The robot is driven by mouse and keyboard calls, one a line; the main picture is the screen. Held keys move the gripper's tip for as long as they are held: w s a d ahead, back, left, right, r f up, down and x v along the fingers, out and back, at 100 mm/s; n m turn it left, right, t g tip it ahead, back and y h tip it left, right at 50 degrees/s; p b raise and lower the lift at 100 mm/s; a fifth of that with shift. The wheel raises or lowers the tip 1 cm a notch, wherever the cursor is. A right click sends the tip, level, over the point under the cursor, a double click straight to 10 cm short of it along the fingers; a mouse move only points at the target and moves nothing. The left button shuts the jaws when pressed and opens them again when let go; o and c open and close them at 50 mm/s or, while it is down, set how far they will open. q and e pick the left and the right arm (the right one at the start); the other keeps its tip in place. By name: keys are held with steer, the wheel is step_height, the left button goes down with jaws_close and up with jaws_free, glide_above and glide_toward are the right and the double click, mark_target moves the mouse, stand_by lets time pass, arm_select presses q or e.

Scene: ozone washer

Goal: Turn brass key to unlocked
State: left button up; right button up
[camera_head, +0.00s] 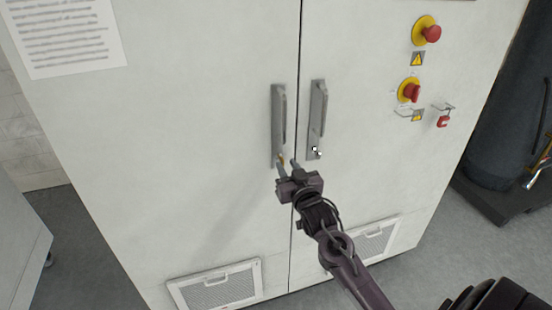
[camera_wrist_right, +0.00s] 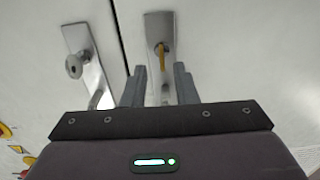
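The brass key (camera_head: 281,158) sits at the lower end of the left door handle plate (camera_head: 278,120) on the white cabinet. In the right wrist view the key (camera_wrist_right: 162,57) stands out from its plate (camera_wrist_right: 157,25) as a thin yellow bar. My right gripper (camera_head: 290,167) is open close to the cabinet. In the wrist view its two fingers (camera_wrist_right: 159,80) lie either side of the key's line, with the key's visible part between and just beyond the tips. I see no contact with it. The key's exact turn is too small to tell. My left gripper is not in view.
The right door handle (camera_head: 318,115) has a round lock (camera_wrist_right: 73,66) at its lower end, beside my right gripper. Red and yellow switches (camera_head: 427,31) are at the upper right. Vent grilles (camera_head: 215,289) are low on both doors. A dark cylinder (camera_head: 510,110) stands right of the cabinet.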

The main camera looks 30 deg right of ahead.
mark_target(283, 163)
steer(key=shift+p+x, duration=0.3)
steer(key=shift+x, duration=1.9)
steer(key=shift+a, duration=0.15)
jaws_close()
